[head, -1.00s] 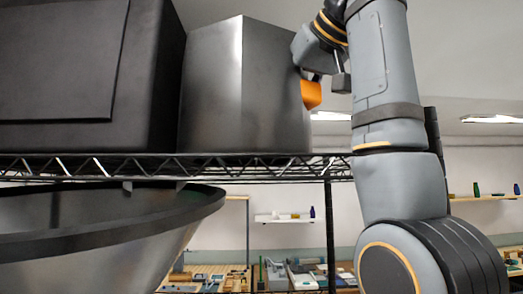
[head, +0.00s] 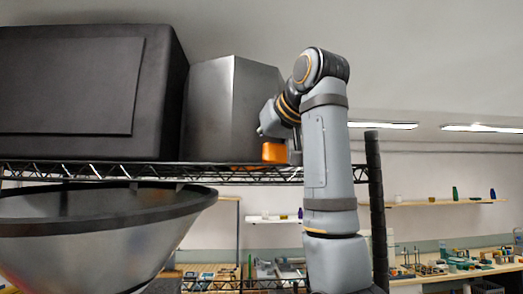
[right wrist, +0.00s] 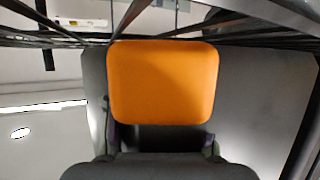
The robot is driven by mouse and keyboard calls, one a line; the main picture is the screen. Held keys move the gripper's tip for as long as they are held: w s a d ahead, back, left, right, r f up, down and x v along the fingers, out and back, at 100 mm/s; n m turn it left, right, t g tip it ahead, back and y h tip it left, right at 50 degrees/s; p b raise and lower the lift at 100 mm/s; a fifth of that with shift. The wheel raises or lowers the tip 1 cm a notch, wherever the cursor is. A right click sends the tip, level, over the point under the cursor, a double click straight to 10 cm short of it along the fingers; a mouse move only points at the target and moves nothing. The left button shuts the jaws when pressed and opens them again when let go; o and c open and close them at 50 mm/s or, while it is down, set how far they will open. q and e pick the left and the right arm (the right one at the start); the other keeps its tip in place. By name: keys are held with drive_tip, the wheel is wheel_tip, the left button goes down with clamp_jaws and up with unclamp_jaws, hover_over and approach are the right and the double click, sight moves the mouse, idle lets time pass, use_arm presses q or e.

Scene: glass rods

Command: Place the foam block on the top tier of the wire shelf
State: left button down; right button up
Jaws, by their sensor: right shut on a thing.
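The foam block (head: 275,152) is orange with rounded edges. In the head view it is partly hidden by my right gripper (head: 290,148), just above the front rim of the wire shelf's top tier (head: 240,172). I cannot tell whether it touches the tier. In the right wrist view the foam block (right wrist: 162,82) fills the middle, between the fingers of my right gripper (right wrist: 160,130), which is shut on it. Black shelf wires (right wrist: 255,38) run close by along the top of that view. My left gripper is not in view.
A grey metal box (head: 215,105) stands on the top tier, close left of the block. A larger black case (head: 70,90) stands further left. A big metal bowl-like vessel (head: 90,240) is below the tier. A dark shelf post (head: 375,210) rises at right.

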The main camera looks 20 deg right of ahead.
sight(270, 144)
drive_tip(key=o, duration=0.8)
drive_tip(key=shift+w+d+f, duration=0.1)
drive_tip(key=shift+w+f, duration=0.1)
drive_tip(key=shift+w, duration=0.15)
drive_tip(key=o, duration=0.4)
drive_tip(key=shift+w+d, duration=0.15)
drive_tip(key=shift+w, duration=0.15)
drive_tip(key=shift+o, duration=0.2)
drive_tip(key=shift+s+r, duration=0.15)
drive_tip(key=shift+s, duration=0.3)
drive_tip(key=shift+r+p, duration=0.3)
drive_tip(key=s+b, duration=0.3)
drive_tip(key=b, duration=0.1)
drive_tip(key=shift+s+d+r, duration=0.25)
drive_tip(key=shift+s, duration=0.15)
drive_tip(key=v, duration=0.2)
drive_tip(key=b+v, duration=0.1)
drive_tip(key=v, duration=0.2)
drive_tip(key=b+v, duration=0.1)
drive_tip(key=v, duration=0.2)
drive_tip(key=shift+w+a+r, duration=0.1)
drive_tip(key=shift+w+r, duration=0.05)
drive_tip(key=shift+r, duration=0.2)
drive_tip(key=shift+w, duration=0.2)
drive_tip(key=shift+s, duration=0.15)
